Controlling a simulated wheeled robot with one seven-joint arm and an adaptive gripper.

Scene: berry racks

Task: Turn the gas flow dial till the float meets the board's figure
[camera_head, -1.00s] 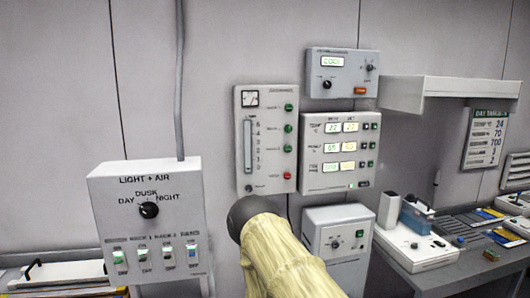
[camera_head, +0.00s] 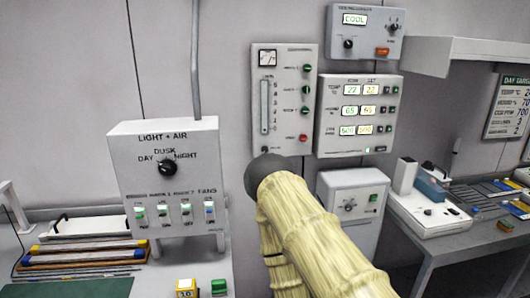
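A grey panel (camera_head: 292,92) on the wall carries an upright flow tube (camera_head: 264,105) with a numbered scale. The float in it is too small to make out. A small dark knob (camera_head: 264,150) sits below the tube and may be the gas flow dial. The day targets board (camera_head: 508,106) hangs at the far right, partly cut off, with a 700 figure legible on its CO2 line. My arm, in a cream sleeve, rises from the bottom with its dark end just below the flow panel in the picture. My gripper is not in view.
A light and air box (camera_head: 168,170) with a black knob is at left. A readout panel (camera_head: 357,116), a cool-reading box (camera_head: 364,32) and a lower white box (camera_head: 352,200) are near the flow panel. Benches with instruments and trays stand at both sides.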

